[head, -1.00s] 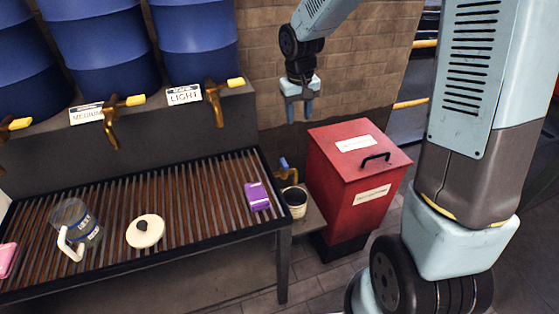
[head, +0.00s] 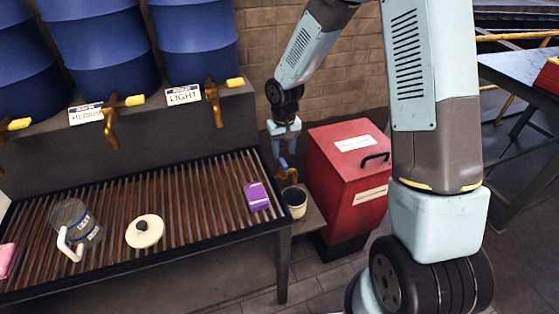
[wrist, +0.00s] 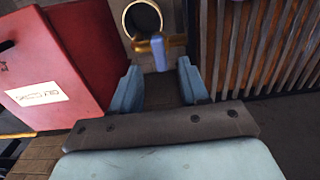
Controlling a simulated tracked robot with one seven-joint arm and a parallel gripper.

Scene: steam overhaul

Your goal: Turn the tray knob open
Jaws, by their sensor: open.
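The tray knob (head: 284,163) is a small blue lever on a brass tap at the right end of the slatted tray (head: 284,229). In the wrist view the blue knob (wrist: 158,52) sits just beyond the fingertips, roughly centred between them. My gripper (head: 284,150) is open and empty, its fingers pointing down just above the knob. In the wrist view my gripper (wrist: 157,74) has a clear gap between its two blue fingers. I cannot tell whether either finger touches the knob.
A small bucket (head: 294,203) stands below the tap. A red lidded bin (head: 345,180) stands close on the right. Yellow-handled taps (head: 215,95) project from behind.

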